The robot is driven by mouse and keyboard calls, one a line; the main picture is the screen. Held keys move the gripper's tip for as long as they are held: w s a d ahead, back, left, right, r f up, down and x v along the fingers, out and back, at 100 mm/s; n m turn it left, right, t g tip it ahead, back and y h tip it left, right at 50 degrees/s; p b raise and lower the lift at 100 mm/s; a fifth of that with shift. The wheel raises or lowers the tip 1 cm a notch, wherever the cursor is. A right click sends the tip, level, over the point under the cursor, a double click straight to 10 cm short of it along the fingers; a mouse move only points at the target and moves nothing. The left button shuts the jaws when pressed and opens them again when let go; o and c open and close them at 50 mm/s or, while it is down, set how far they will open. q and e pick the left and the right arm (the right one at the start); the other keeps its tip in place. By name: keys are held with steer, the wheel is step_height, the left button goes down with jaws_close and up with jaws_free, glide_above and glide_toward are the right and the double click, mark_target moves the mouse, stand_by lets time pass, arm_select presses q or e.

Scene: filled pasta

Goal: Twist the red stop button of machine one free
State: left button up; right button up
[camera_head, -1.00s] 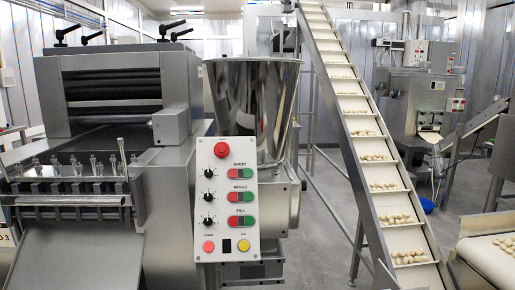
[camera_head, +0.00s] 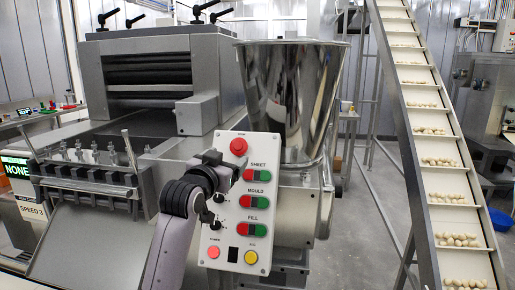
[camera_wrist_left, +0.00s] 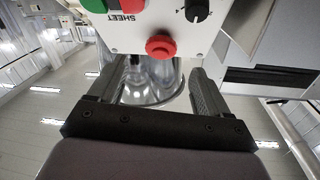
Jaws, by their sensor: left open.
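The red stop button (camera_head: 239,146) is a round knob at the top of the white control panel (camera_head: 272,205) on the front of the machine. My left gripper (camera_head: 232,164) is just below the button in the head view, in front of the panel, and hides some of the black knobs. In the left wrist view the red stop button (camera_wrist_left: 160,46) lies ahead, beyond the fingertips and roughly centred between them. The left gripper (camera_wrist_left: 158,78) is open and empty, its two dark fingers apart from the button. My right gripper is not in view.
Below the stop button are the SHEET (camera_head: 256,174), MOULD and FILL button pairs. A lower red button (camera_head: 213,252) and a yellow button (camera_head: 251,257) sit at the panel's bottom. A steel hopper (camera_head: 290,100) stands behind, and an inclined conveyor (camera_head: 430,130) rises at right.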

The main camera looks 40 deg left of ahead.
mark_target(236, 149)
arm_select(q)
steer(key=shift+p+x, duration=0.65)
steer(key=shift+x, duration=2.75)
steer(key=shift+a, duration=0.15)
steer(key=c, duration=1.1)
